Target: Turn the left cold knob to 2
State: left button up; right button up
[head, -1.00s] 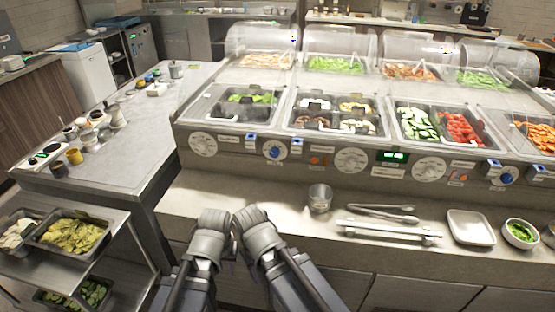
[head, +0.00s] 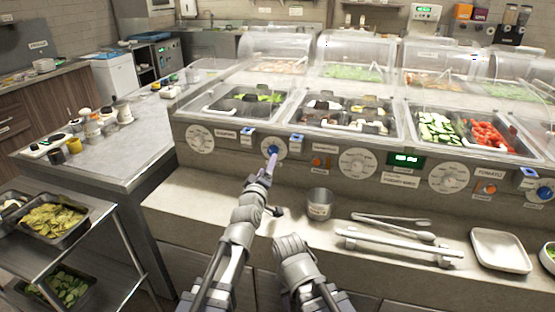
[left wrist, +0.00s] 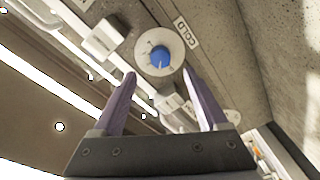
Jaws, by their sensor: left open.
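The left cold knob (head: 273,151) is a small blue knob on a white round plate, on the counter's front panel. In the left wrist view the blue knob (left wrist: 160,56) sits beside a "COLD" label (left wrist: 186,32). I cannot read its setting. My left gripper (head: 267,164) is just in front of the knob in the head view. In the left wrist view the open purple fingers (left wrist: 159,76) point at the knob, one tip at each side of its lower part. Contact cannot be told. My right gripper is not visible; only the right arm shows.
White dials (head: 358,163) and a green display (head: 405,160) share the panel. Another blue knob (head: 545,193) is at far right. A metal cup (head: 320,204), tongs (head: 393,224) and a white tray (head: 499,248) stand on the ledge. A blue-topped switch (head: 297,142) is close right of the knob.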

aim_at(273, 151)
pick_arm(q)
jog(key=x, duration=0.7)
jog(key=shift+w, duration=0.4)
grip_shut()
dwell(0.3)
